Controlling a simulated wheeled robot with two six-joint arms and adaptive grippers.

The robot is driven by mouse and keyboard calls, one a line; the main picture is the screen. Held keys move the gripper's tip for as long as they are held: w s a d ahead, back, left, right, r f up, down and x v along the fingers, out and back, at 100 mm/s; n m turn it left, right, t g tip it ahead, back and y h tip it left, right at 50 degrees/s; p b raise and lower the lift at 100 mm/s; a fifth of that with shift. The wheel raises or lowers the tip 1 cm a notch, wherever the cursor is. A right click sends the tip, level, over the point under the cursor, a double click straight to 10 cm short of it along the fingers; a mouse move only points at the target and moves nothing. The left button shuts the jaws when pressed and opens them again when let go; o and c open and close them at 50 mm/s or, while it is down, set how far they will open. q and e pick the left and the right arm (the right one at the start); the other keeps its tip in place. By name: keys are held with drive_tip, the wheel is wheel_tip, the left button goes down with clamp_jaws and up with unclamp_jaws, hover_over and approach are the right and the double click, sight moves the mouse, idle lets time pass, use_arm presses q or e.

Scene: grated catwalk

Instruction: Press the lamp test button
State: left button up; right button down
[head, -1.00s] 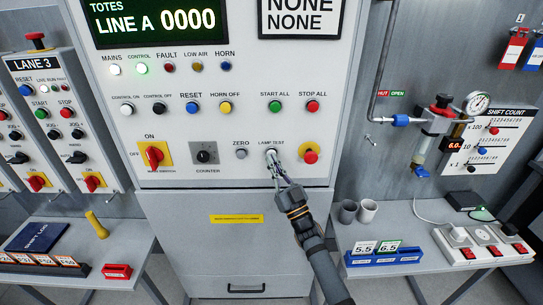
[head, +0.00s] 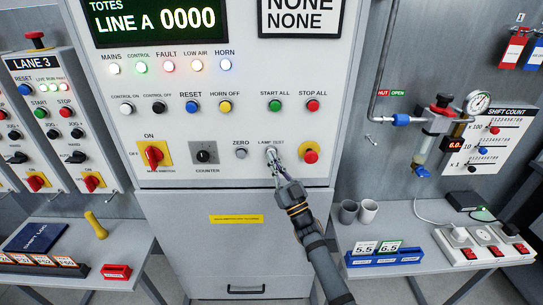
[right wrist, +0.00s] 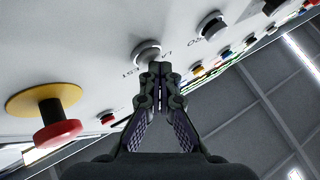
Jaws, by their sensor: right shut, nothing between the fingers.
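The lamp test button (head: 271,154) is on the lower part of the grey control panel (head: 230,170), right of the zero button (head: 241,153). My right gripper (head: 273,160) is shut and empty, with its fingertips at the lamp test button, covering part of it. In the right wrist view, the fingertips (right wrist: 160,72) sit right at the button (right wrist: 147,52); I cannot tell how deep it is pushed. The indicator lamps mains, control, fault (head: 168,66), low air (head: 197,65) and horn (head: 225,65) are all lit. My left gripper is not in view.
A red-and-yellow emergency stop (head: 310,153) is just right of my gripper; it shows large in the right wrist view (right wrist: 55,125). The rotary counter switch (head: 204,153) is to the left. Side tables hold cups (head: 367,211), a blue tray (head: 385,259) and a power strip (head: 480,245).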

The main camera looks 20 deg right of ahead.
drive_tip(key=shift+w+d, duration=0.1)
drive_tip(key=shift+w, duration=0.1)
drive_tip(key=shift+s, duration=0.15)
idle(0.4)
drive_tip(key=shift+s+a+p, duration=0.2)
drive_tip(key=shift+s+p, duration=0.15)
drive_tip(key=shift+s, duration=0.2)
drive_tip(key=shift+s+a+p, duration=0.2)
drive_tip(key=shift+s+p, duration=0.1)
drive_tip(key=shift+s, duration=0.2)
drive_tip(key=s+p, duration=0.1)
drive_tip(key=s, duration=0.1)
drive_tip(key=s+a+p, duration=0.1)
drive_tip(key=s, duration=0.1)
drive_tip(key=shift+s+a+p, duration=0.2)
drive_tip(key=shift+s+p, duration=0.15)
drive_tip(key=shift+s, duration=0.05)
